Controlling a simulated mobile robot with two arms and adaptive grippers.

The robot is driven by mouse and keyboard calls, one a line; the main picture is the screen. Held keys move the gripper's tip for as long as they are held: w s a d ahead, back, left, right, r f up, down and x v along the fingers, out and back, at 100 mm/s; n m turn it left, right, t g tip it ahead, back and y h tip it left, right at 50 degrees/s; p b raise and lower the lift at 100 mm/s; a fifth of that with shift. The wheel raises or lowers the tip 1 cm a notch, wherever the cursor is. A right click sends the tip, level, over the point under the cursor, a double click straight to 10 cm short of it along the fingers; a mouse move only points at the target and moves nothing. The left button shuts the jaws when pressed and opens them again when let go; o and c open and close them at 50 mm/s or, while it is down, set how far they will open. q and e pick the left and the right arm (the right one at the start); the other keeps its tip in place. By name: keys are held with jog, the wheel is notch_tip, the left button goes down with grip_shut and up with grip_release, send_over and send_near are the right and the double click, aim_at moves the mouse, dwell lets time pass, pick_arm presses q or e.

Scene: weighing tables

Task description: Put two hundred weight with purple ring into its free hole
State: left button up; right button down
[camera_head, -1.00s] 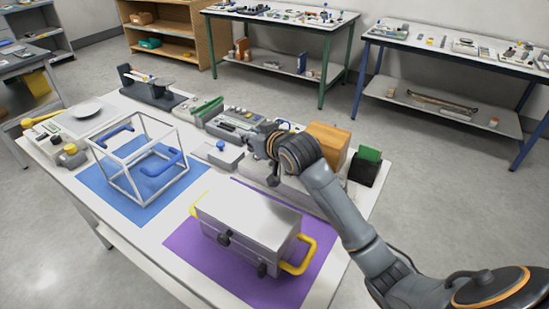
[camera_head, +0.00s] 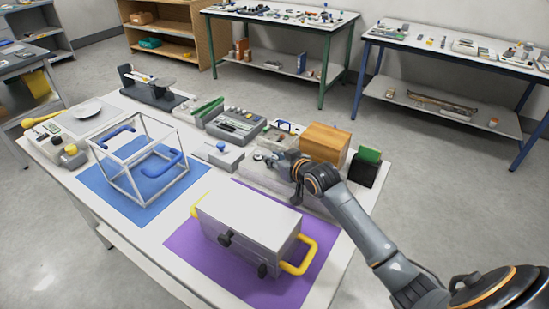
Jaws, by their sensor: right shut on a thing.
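My right gripper (camera_head: 276,159) is over the back right of the white table, behind the metal box and left of the wooden block. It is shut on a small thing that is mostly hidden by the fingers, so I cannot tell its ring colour. A grey weight block (camera_head: 236,124) with several small weights in it stands just behind and left of the gripper. The weight with the purple ring and the free hole are too small to make out. My left gripper is not in view.
A wooden block (camera_head: 325,143) and a black box with a green top (camera_head: 366,166) stand right of the gripper. A metal box with yellow handles (camera_head: 248,225) is in front, on a purple mat. A white frame (camera_head: 137,160) stands on a blue mat. A balance (camera_head: 150,90) is at the back left.

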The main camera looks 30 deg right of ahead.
jog(key=shift+f, duration=0.1)
jog(key=c, duration=1.2)
grip_release()
jog(key=shift+s+r, duration=0.1)
jog(key=shift+r, duration=0.1)
jog(key=v, duration=1.1)
jog(key=shift+s+r, duration=0.1)
jog(key=shift+s, duration=0.3)
